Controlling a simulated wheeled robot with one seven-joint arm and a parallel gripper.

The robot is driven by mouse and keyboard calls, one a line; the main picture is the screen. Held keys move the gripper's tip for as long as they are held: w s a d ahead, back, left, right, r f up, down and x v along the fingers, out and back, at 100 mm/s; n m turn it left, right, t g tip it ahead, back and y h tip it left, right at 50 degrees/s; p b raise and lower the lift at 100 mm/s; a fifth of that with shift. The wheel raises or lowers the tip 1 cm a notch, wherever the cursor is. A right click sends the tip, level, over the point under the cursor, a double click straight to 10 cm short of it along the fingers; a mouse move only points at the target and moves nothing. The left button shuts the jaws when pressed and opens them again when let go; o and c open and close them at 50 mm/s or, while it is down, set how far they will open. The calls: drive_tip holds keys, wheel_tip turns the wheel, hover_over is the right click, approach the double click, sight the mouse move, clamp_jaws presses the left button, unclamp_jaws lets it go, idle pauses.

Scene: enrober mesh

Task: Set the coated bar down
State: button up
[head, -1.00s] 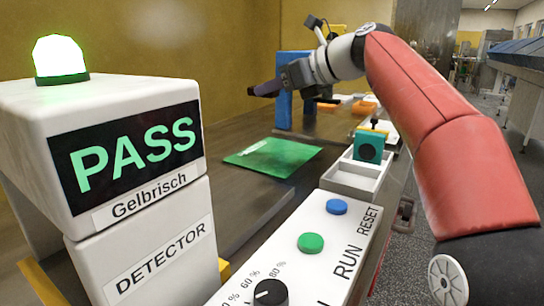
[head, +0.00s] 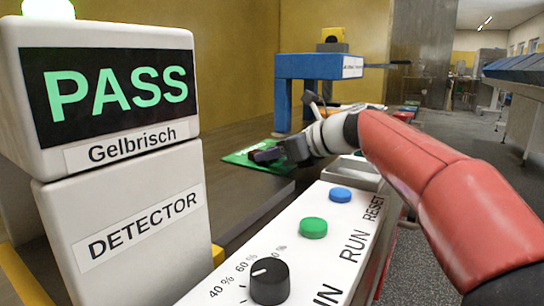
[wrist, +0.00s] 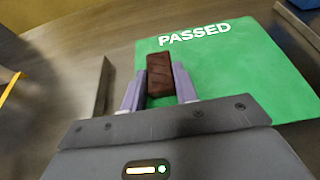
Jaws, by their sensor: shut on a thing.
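My gripper (wrist: 160,92) is shut on the coated bar (wrist: 159,74), a dark brown chocolate bar held between its two pale purple fingers in the wrist view. In that view the bar overlaps the left part of the green mat (wrist: 240,75), which is marked PASSED. I cannot tell whether the bar touches the mat. In the head view my gripper (head: 265,153) is low over the green mat (head: 237,157), and the bar is hard to make out there.
The white detector (head: 110,110) shows PASS and stands at the left. A control panel (head: 290,235) with a green button, a blue button and a black knob is in front. A blue frame (head: 290,75) stands behind the mat. The dark belt (wrist: 60,110) left of the mat is clear.

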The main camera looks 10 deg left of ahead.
drive_tip(key=shift+f, duration=0.15)
drive_tip(key=o, duration=0.7)
drive_tip(key=shift+o, duration=0.2)
drive_tip(key=shift+r, duration=0.25)
drive_tip(key=v, duration=1.2)
drive_tip(key=shift+p, duration=0.3)
